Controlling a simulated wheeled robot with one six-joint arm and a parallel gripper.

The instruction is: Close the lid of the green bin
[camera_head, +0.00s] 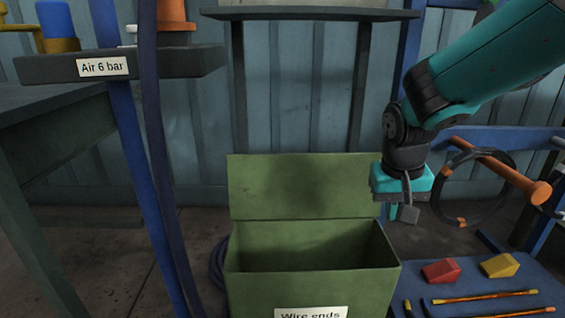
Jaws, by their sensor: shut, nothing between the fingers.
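The green bin (312,285) stands on the floor at the bottom centre and carries a white label reading "Wire ends". Its lid (297,186) is open, standing up along the back edge of the bin. The inside looks dark, and its bottom is hidden. My gripper (408,213) points down on the right, at the end of my teal arm. It is shut and empty, and appears just right of the lid's right edge.
A blue board (477,285) with red and yellow blocks and rods lies right of the bin. A blue post (150,150) and "Air 6 bar" shelf (40,70) are left. A shelf (310,14) overhangs behind.

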